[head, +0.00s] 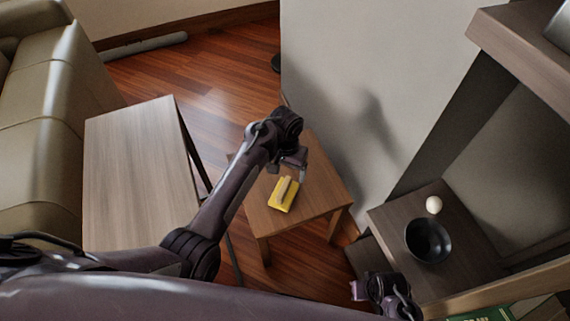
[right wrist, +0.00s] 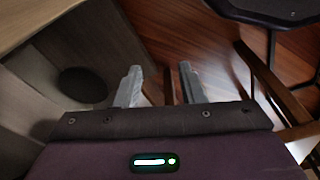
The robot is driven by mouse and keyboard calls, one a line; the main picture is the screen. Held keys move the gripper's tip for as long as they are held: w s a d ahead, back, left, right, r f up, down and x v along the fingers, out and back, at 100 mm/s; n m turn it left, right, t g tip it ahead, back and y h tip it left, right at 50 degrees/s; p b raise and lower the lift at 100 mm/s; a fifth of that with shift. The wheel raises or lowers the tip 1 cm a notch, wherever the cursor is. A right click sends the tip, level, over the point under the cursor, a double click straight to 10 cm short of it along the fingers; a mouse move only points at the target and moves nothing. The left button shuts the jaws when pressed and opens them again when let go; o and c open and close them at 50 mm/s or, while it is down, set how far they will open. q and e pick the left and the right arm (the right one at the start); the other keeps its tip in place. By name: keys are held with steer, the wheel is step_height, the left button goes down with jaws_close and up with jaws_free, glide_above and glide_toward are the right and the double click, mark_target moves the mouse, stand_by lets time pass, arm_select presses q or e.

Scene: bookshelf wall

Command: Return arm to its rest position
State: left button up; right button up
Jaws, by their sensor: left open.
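My left arm reaches forward over a small wooden side table (head: 322,187). Its gripper (head: 297,168) is open, just above and beyond a yellow item (head: 284,193) lying on that table. The yellow item looks like a book or box with a brownish strip across its top. I see no contact between gripper and item. My right gripper (head: 360,291) is low at the bottom right, beside the dark shelf. In the right wrist view its two grey fingers (right wrist: 160,86) stand apart with nothing between them.
A black bowl (head: 428,240) and a white ball (head: 433,205) sit on the low dark shelf (head: 390,220). A higher shelf (head: 520,45) juts out at the upper right. A larger light table (head: 140,170) and a beige sofa (head: 45,100) are at left. Wood floor (head: 215,75) is clear behind.

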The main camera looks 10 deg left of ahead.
arm_select(q)
steer(key=shift+r, duration=0.35)
arm_select(e)
steer(key=shift+f, duration=0.3)
